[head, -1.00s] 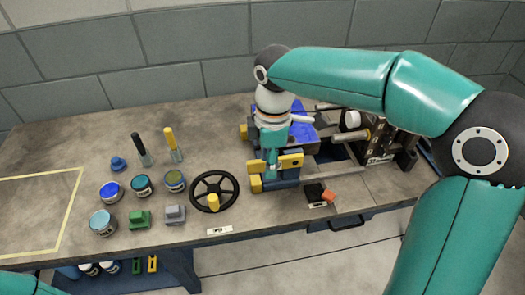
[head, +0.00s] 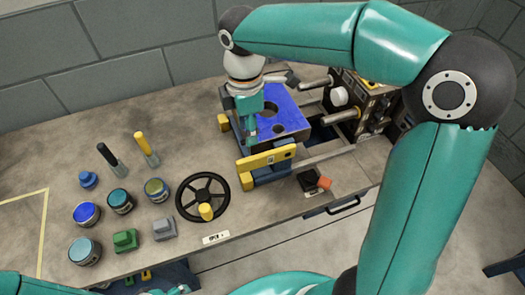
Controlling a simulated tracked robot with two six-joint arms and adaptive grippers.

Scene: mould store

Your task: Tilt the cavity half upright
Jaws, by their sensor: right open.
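The cavity half appears to be the block with the bright blue face and dark round holes (head: 291,112). It lies flat, face up, on the bench fixture in the head view. My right gripper (head: 251,136) points down at its left edge, fingers apart with nothing visible between them. The gripper and wrist cover part of the block's left side, and I cannot tell whether they touch it. Small teal and grey parts at the bottom edge may be my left gripper (head: 167,291); they are cut off, so its jaws cannot be read.
A yellow-faced clamp bar (head: 267,160) stands in front of the block. Guide rods (head: 341,117) lie to its right. A black-and-orange switch (head: 311,181) sits at the front.

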